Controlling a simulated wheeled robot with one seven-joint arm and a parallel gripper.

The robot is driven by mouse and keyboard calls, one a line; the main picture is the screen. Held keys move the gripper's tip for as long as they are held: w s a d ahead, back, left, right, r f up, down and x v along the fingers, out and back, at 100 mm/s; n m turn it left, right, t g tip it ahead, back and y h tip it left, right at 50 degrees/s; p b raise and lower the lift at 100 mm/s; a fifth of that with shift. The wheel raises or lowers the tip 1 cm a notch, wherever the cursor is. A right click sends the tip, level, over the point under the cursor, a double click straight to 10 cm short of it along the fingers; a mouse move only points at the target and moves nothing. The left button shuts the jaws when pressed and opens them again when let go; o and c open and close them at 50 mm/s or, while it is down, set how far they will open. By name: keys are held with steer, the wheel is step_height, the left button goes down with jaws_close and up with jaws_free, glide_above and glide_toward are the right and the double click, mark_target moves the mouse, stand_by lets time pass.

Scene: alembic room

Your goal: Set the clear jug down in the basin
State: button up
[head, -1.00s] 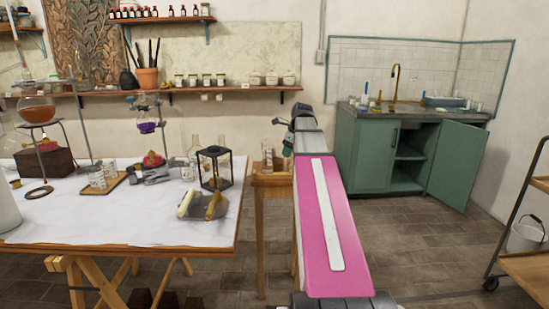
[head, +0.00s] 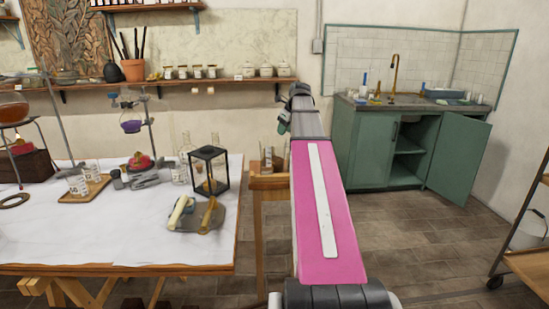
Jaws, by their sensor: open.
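Clear glassware (head: 267,159) stands on a small wooden stand right of the white-topped table; it is partly hidden by my arm, and I cannot tell whether it is the jug. Clear glass vessels (head: 186,148) also stand at the table's back edge. The basin is not clearly visible; a brass tap (head: 394,72) rises from the grey counter (head: 410,106) over the green cabinet, where a sink would be. My pink arm reaches forward in the middle of the view. Its far end is small and dark, and I cannot make out my gripper's fingers there.
The white-topped table (head: 90,235) with lab glassware fills the left. The wooden stand (head: 268,182) is beside my arm. The green cabinet's right door (head: 458,160) hangs open. A wooden cart (head: 530,262) with a bucket is at the right. Tiled floor (head: 420,245) lies clear before the cabinet.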

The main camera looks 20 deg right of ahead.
mark_target(281, 141)
steer(key=shift+x, duration=3.45)
steer(key=shift+s, duration=0.1)
jaws_close()
steer(key=shift+d, duration=0.1)
